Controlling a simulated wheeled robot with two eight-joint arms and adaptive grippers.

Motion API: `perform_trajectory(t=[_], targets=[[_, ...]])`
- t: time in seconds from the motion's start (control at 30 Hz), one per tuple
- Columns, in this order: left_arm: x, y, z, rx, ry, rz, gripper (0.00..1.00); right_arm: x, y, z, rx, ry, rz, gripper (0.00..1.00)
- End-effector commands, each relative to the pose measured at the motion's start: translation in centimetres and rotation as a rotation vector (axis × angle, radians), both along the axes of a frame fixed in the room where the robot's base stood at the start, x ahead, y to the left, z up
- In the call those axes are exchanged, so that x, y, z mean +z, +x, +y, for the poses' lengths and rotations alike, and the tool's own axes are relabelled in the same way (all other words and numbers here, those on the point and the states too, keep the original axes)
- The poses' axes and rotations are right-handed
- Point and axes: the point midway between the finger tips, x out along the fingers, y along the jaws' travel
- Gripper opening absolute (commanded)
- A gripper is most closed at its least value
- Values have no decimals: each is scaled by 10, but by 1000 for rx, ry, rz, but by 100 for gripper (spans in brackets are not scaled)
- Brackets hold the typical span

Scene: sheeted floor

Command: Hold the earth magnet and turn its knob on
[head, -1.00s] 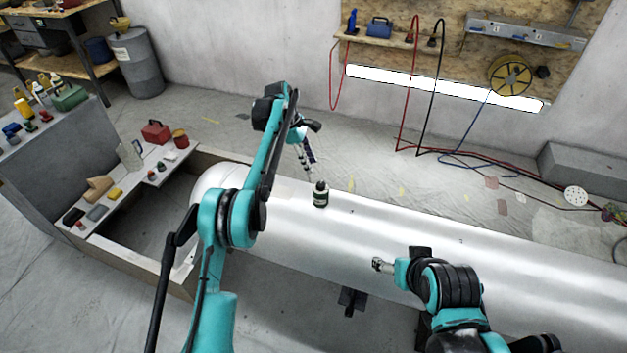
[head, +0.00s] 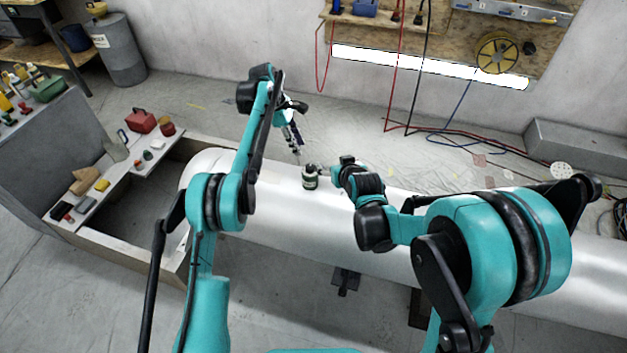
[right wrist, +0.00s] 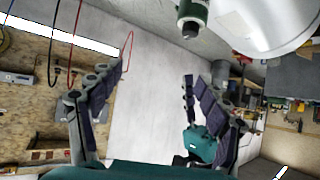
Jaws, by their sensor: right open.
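The earth magnet (head: 310,178) is a small dark green and white cylinder standing on top of the silver tank (head: 270,215) in the head view. It also shows in the right wrist view (right wrist: 192,14), at the top edge and partly cut off. My right gripper (head: 328,172) is just right of the magnet in the head view. In the right wrist view its fingers (right wrist: 148,80) are spread and empty, with the magnet outside the gap. My left gripper (head: 295,142) is above and left of the magnet, pointing down; its finger opening is unclear. The knob is too small to make out.
A bench (head: 115,190) with small tools and a red box (head: 140,121) stands left of the tank. Hoses (head: 430,128) run along the floor by the back wall. A grey block (head: 570,145) sits at right. The tank top around the magnet is clear.

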Motion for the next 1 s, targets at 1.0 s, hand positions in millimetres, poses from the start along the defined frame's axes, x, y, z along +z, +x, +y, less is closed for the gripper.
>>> perform_trajectory(t=[1.0], targets=[[0, 0, 0, 0, 0, 0, 34, -159, 96, 75, 81, 38, -194, 77]])
